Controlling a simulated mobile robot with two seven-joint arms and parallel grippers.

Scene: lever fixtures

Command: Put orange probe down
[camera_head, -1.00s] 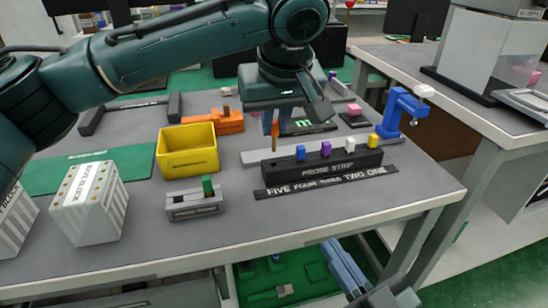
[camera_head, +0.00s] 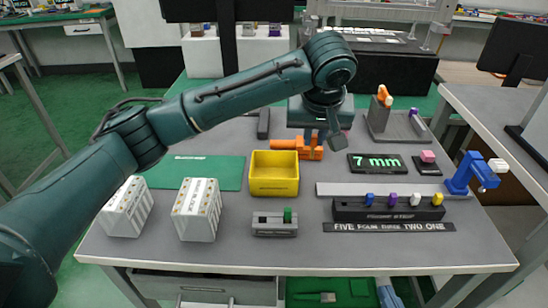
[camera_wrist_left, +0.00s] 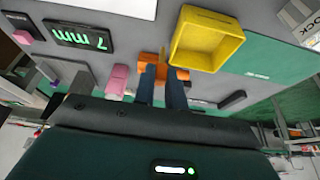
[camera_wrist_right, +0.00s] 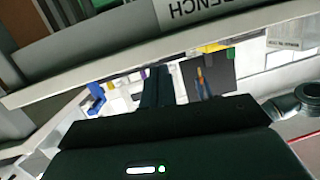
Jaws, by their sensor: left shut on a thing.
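My left gripper (camera_head: 316,136) is shut on the orange probe (camera_wrist_left: 161,74), which stands out between its fingers in the left wrist view. In the head view the fingers are at the right end of an orange fixture (camera_head: 284,145), and the probe is hard to tell from that fixture. I cannot tell whether they touch. The dark probe strip (camera_head: 350,212) at the right front holds blue, purple, white and yellow probes. Its label plate (camera_head: 388,227) reads five, four, three, two, one. My right gripper (camera_head: 388,293) is low, below the table's front edge, shut and empty.
A yellow bin (camera_head: 274,188) stands just in front of the orange fixture. A "7 mm" display (camera_head: 376,163) and a blue clamp (camera_head: 463,174) are to the right. White blocks (camera_head: 197,224) stand at the left. A grey fixture with a green piece (camera_head: 275,231) sits at the front.

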